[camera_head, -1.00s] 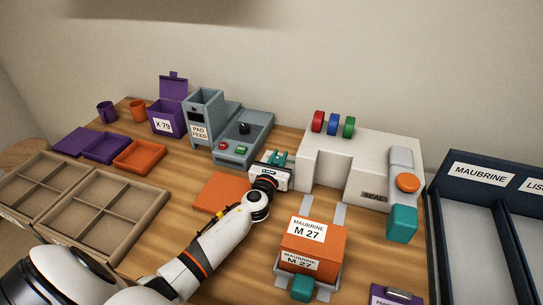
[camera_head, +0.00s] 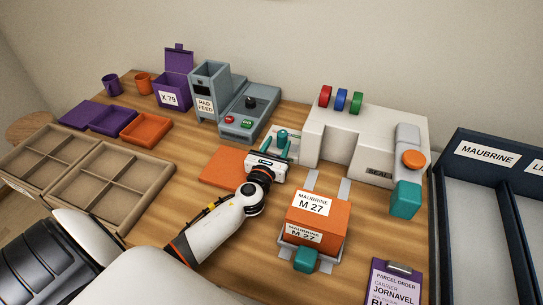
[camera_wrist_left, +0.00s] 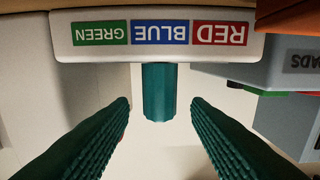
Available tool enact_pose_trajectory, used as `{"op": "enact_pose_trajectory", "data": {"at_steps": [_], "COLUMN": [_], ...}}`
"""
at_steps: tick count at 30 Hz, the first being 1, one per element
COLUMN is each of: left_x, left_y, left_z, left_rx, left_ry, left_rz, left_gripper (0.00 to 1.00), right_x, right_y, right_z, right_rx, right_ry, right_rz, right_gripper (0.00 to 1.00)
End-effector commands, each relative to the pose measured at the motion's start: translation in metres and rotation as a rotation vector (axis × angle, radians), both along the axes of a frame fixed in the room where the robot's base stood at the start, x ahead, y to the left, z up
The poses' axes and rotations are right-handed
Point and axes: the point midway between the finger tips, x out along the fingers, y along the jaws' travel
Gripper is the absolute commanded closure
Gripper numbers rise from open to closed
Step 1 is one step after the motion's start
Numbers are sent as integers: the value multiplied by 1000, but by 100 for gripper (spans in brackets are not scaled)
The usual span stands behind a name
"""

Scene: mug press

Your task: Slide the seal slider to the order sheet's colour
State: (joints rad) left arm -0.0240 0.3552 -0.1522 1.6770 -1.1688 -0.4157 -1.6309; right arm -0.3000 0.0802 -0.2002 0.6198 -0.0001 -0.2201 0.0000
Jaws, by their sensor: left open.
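The seal slider's teal knob (camera_head: 283,134) stands at the left of the white press. In the left wrist view the knob (camera_wrist_left: 158,92) lines up with the blue label of the upside-down red, blue and green label bar (camera_wrist_left: 160,33). My left gripper (camera_wrist_left: 160,106) is open, its teal fingertips on either side of the knob's end, with a gap at both sides. In the head view the gripper (camera_head: 281,145) partly hides the slider. The order sheet (camera_head: 393,289) lies at bottom right; it reads JORNAVEL and a cut-off line beginning "BLU". My right gripper is not in view.
The white press (camera_head: 345,130) carries red, blue and green cylinders on top. An orange M 27 box (camera_head: 316,220) sits in front of it. The grey pad feed (camera_head: 209,92) stands behind left, an orange mat (camera_head: 222,167) beside my arm. Dark bins (camera_head: 490,157) border the right.

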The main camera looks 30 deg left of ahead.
Motion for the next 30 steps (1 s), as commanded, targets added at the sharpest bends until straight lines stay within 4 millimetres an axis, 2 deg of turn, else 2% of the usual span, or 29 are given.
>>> {"op": "enact_pose_trajectory", "data": {"at_steps": [3, 9, 14, 30], "left_x": [-25, -49, -55, -55], "left_y": [-6, -12, -13, -13], "left_z": [-1, -1, 0, 4], "left_rx": [0, 0, -1, 0], "left_ry": [2, 1, -1, -1], "left_rz": [-1, -1, 0, 0], "left_gripper": [56, 56, 56, 56], "right_x": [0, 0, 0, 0], "right_y": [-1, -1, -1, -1], "right_z": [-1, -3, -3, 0], "right_rx": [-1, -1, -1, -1], "right_ry": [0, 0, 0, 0], "right_rz": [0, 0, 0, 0], "right_gripper": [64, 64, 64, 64]}}
